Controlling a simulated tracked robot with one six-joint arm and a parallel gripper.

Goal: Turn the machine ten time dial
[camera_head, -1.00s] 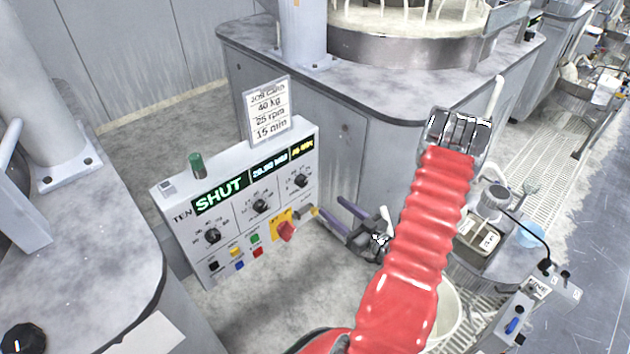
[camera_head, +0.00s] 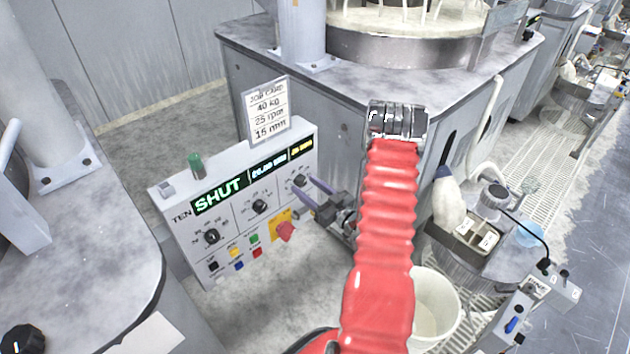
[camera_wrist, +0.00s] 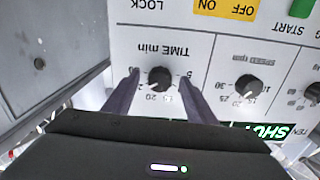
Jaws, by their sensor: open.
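The machine ten control box (camera_head: 177,235) stands in the middle left of the head view, with its TEN label and a green SHUT readout. Its time dial (camera_wrist: 158,79) is a black knob with a white pointer under TIME min, upside down in the wrist view. It also shows at the panel's upper right in the head view (camera_head: 299,180). My gripper (camera_wrist: 158,80) is open, with one purple finger on each side of the dial. In the head view my gripper (camera_head: 306,190) reaches the panel from the right. Whether the fingers touch the knob cannot be told.
Two more knobs (camera_head: 259,207) (camera_head: 212,236) sit left of the time dial. A red switch on a yellow plate (camera_head: 286,231) and small coloured buttons lie below. A job card (camera_head: 268,110) stands behind. A white bucket (camera_head: 437,308) is at right.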

